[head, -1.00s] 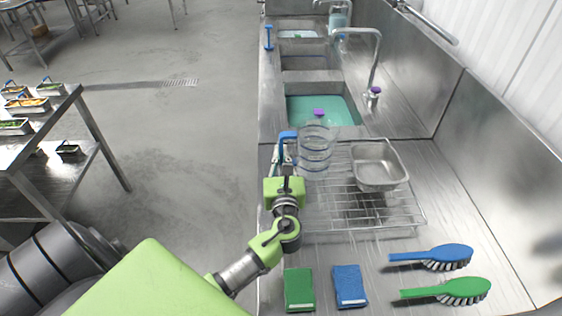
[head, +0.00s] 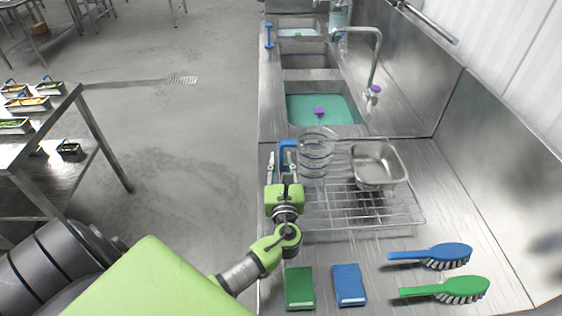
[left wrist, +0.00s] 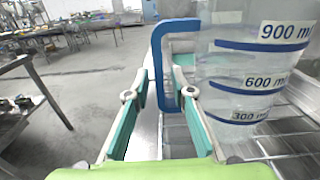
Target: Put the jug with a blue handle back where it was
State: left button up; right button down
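The clear jug (head: 316,160) with a blue handle (head: 284,152) stands upright at the left side of the wire rack, looking as if it rests there. In the left wrist view the jug (left wrist: 240,85) shows blue marks for 300, 600 and 900 ml. My left gripper (head: 284,168) is at the handle, with its fingers spread. In the left wrist view the fingers stand on either side of the blue handle (left wrist: 157,65), with a gap at least on the left. The jug's base contact is hard to see. My right gripper is not in view.
A metal pan (head: 378,170) sits on the rack (head: 350,218) right of the jug. Green and blue sponges (head: 299,288) and two brushes (head: 440,256) lie in front. A sink (head: 345,112) with greenish water is behind. A steel side panel stands at right.

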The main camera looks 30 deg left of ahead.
pick_arm(q)
jog(key=shift+r, duration=0.25)
jog(key=b+v, duration=0.2)
jog(key=v, duration=1)
jog(key=shift+f+b, duration=0.1)
jog(key=shift+b, duration=0.3)
